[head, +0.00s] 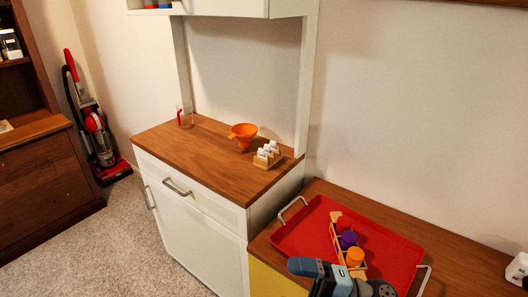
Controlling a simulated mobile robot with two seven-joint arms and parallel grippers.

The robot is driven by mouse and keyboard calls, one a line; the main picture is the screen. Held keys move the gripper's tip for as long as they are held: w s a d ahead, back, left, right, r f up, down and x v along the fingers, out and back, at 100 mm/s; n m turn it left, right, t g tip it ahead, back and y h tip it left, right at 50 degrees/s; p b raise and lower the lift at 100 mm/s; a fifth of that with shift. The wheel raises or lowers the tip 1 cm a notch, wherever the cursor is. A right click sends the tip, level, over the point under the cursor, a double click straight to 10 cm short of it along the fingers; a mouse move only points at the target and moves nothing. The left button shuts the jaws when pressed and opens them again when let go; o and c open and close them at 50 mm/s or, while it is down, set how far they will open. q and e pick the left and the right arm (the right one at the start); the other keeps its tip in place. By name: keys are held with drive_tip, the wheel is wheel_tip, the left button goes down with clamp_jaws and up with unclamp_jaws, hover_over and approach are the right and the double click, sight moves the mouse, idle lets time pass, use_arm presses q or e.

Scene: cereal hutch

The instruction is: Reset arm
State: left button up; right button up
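A blue-grey and black mechanical part (340,282), which looks like my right arm's end, enters at the bottom edge, right of centre. It overlaps the front of the red tray (400,252) in the picture. Its fingers cannot be made out, so I cannot tell whether it is open, shut or holding anything. My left gripper is not in view.
The tray holds a wooden rack (338,246) with red, purple and orange items. An orange funnel (243,132), a small rack of white-topped jars (267,154) and a clear cup (184,117) stand on the hutch counter (195,150). A red vacuum (99,137) stands at left.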

drive_tip(key=w+d+f+m+t+h, duration=0.2)
drive_tip(key=d+f+m+t+h, duration=0.25)
drive_tip(key=m+t, duration=0.5)
drive_tip(key=w+d+f+m+t+h, duration=0.1)
drive_tip(key=d+f+m+t+h, duration=0.4)
drive_tip(key=m, duration=0.7)
drive_tip(key=s+d+f+m+g+h, duration=0.2)
drive_tip(key=s+f+m+g+h, duration=0.15)
drive_tip(key=s+f, duration=0.35)
drive_tip(key=s+d+f+m+g+h, duration=0.25)
drive_tip(key=s+f+m+h, duration=0.2)
drive_tip(key=f, duration=0.55)
use_arm(q)
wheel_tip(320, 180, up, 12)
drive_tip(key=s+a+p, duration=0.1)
drive_tip(key=p, duration=1.4)
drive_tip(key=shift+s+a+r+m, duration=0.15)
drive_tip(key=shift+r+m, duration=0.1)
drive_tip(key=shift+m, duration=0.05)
use_arm(e)
wheel_tip(320, 180, up, 14)
drive_tip(key=n, duration=0.1)
drive_tip(key=shift+d+r+t, duration=0.15)
drive_tip(key=shift+r+t, duration=0.05)
drive_tip(key=shift+t, duration=0.15)
